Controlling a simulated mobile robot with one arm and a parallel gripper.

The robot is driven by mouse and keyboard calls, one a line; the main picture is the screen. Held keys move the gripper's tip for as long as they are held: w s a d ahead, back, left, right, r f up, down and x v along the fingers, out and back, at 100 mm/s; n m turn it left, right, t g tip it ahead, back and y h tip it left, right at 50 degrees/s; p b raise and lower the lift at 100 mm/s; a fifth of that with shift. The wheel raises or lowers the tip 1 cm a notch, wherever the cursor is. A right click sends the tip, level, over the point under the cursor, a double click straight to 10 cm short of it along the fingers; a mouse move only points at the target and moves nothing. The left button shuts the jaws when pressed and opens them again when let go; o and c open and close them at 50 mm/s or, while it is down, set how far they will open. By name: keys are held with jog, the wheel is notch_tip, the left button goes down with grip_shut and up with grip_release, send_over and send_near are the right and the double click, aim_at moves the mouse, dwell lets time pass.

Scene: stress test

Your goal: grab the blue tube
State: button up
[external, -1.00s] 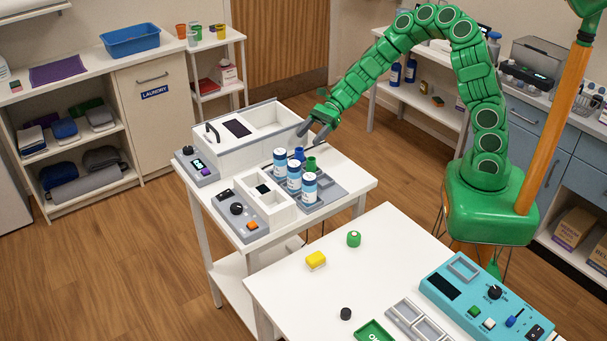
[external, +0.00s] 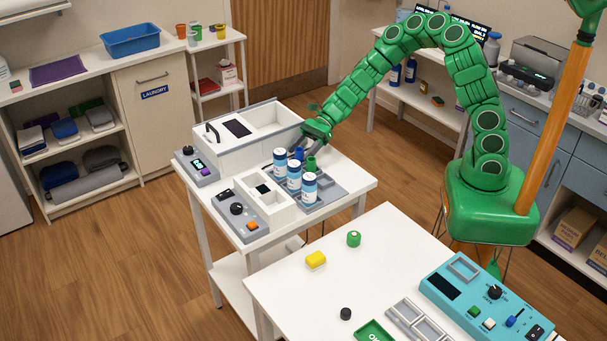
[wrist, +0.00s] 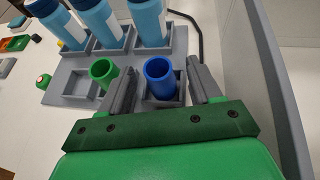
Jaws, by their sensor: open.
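The blue tube (wrist: 160,78) stands upright in a square slot of the grey rack (wrist: 75,85) in the wrist view. It also shows in the external view (external: 299,153), partly covered by my gripper and a bottle. My gripper (wrist: 160,75) is open, with one finger on each side of the blue tube. I cannot tell whether either finger touches it. The green tube (wrist: 104,72) stands in the slot to the left, close to my left finger; it is also in the external view (external: 311,164).
Several blue bottles with white labels (external: 309,188) stand in the rack beside the tubes. A white box (external: 250,138) stands behind the rack, its wall close to my gripper. A dark cable (wrist: 190,22) curves near the rack.

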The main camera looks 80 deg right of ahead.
jog(key=c, duration=1.1)
jog(key=shift+r, duration=0.6)
notch_tip(320, 180, up, 2)
jog(key=shift+s+r, duration=0.15)
jog(key=shift+r, duration=0.05)
jog(key=s+r, duration=0.9)
jog(key=s, duration=0.4)
jog(key=shift+s+d+r, duration=0.2)
jog(key=shift+s+d, duration=0.1)
jog(key=shift+s, duration=0.05)
